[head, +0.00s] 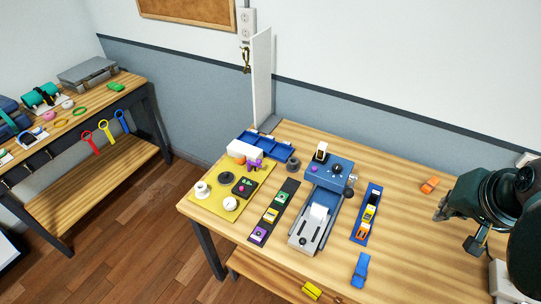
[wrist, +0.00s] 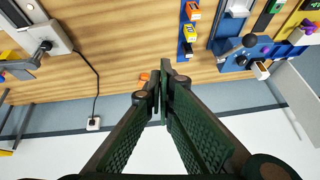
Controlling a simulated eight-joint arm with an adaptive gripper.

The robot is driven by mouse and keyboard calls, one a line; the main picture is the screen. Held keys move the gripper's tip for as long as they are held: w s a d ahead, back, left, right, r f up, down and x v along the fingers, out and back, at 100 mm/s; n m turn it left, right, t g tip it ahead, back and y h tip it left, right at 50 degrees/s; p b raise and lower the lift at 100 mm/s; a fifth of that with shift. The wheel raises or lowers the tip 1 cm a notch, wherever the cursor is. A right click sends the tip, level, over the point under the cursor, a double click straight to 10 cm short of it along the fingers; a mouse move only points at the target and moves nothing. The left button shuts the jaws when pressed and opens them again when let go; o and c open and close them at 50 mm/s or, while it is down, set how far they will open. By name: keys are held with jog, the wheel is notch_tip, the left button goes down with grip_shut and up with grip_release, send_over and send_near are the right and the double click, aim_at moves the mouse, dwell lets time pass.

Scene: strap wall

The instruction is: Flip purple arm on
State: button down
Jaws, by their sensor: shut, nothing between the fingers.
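A small purple arm-like piece (head: 255,165) stands at the back edge of the yellow board (head: 232,207), beside a white block with an orange end. A purple piece also shows on the yellow board in the wrist view (wrist: 308,25), near the upper right corner. Its on or off position is too small to tell. My gripper (head: 440,212) is at the far right of the head view, well away from the yellow board. In the wrist view its fingers (wrist: 165,82) are together with nothing between them.
A dark strip (head: 272,214) with purple, yellow and green buckles lies beside the yellow board. A blue device (head: 328,173) with knobs and a blue strip (head: 374,195) with buckles stand between board and gripper. A small orange piece (head: 430,184) lies near my gripper. A white panel (head: 262,80) rises behind.

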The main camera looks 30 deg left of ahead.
jog(key=w+a+r+m+g+y+p, duration=0.1)
jog(key=w+a+r+m+g+p, duration=0.15)
jog(key=w+a, duration=0.8)
jog(key=w+a+f+g+p, duration=0.1)
jog(key=w+a, duration=0.3)
jog(key=a, duration=0.4)
jog(key=w+a+f+m+g+p, duration=0.1)
jog(key=w+a+f, duration=0.2)
jog(key=a, duration=0.6)
jog(key=w+a+f+g+p, duration=0.1)
jog(key=w+a+f, duration=0.2)
jog(key=a, duration=0.5)
jog(key=shift+w+a+m+g, duration=0.2)
jog(key=shift+w, duration=0.25)
jog(key=shift+w+a+m+g, duration=0.15)
jog(key=shift+w, duration=0.3)
jog(key=a+f+g+p, duration=0.1)
jog(key=a+f, duration=0.4)
jog(key=a, duration=0.2)
jog(key=a+f+m+g, duration=0.1)
jog(key=a+f, duration=0.4)
jog(key=a, duration=0.3)
jog(key=shift+w+a+f+p, duration=0.15)
jog(key=shift+a+f+p, duration=0.1)
jog(key=shift+f+p, duration=0.15)
